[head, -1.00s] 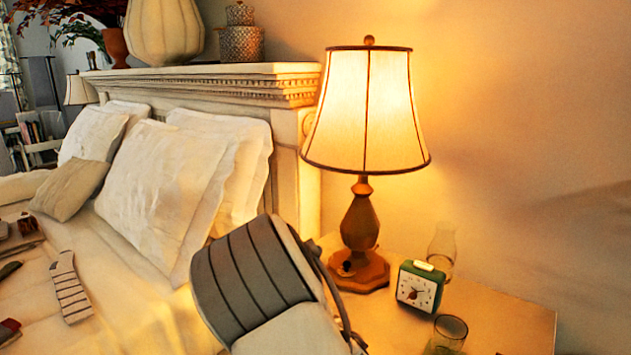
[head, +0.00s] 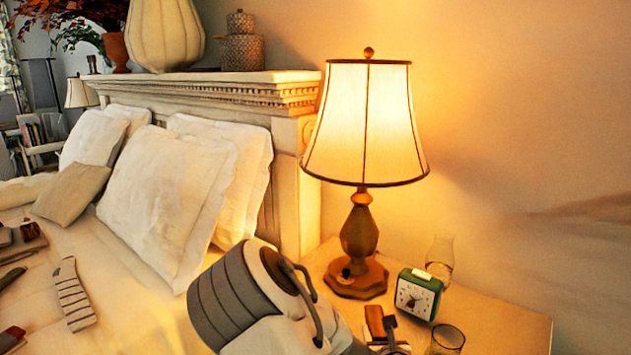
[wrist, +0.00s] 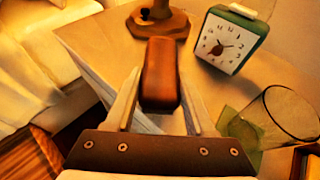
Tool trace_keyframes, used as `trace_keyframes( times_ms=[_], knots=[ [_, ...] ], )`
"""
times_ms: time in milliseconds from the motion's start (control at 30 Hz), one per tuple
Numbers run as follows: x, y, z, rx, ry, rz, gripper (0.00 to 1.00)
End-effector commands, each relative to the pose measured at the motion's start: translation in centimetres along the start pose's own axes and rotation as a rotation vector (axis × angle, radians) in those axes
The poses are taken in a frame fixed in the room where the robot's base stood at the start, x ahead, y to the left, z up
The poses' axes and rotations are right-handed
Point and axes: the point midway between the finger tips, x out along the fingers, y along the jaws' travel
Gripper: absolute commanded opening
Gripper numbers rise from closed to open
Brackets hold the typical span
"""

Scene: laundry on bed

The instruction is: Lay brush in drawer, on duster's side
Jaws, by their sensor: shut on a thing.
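The brush (wrist: 161,75), a brown block with rounded edges, is between the two fingers of my gripper (wrist: 158,98) in the wrist view. My gripper is shut on it. In the head view the brush (head: 375,320) shows at the bottom, with my gripper (head: 386,332) partly hidden by my arm. The brush appears over the front part of the nightstand top (head: 490,315); its height above it is hard to tell. I cannot make out the duster, and the drawer does not show clearly in either view.
A lit lamp (head: 364,240), a green alarm clock (head: 418,294) and a drinking glass (head: 447,340) stand on the nightstand. The glass (wrist: 280,118) is close to the right of my gripper. The bed (head: 130,300) with pillows and a striped sock (head: 72,295) lies left.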

Motion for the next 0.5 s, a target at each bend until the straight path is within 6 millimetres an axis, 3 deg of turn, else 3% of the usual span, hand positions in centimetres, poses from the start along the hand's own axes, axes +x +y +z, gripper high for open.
trace_keyframes(
  times_ms=[33, 500],
  knots=[
    [-0.7, 0.0, 1.8, 0.0, -0.001, 0.0, 0.0],
    [-4.3, 0.0, 10.5, 0.001, 0.0, 0.0, 0.0]
  ],
)
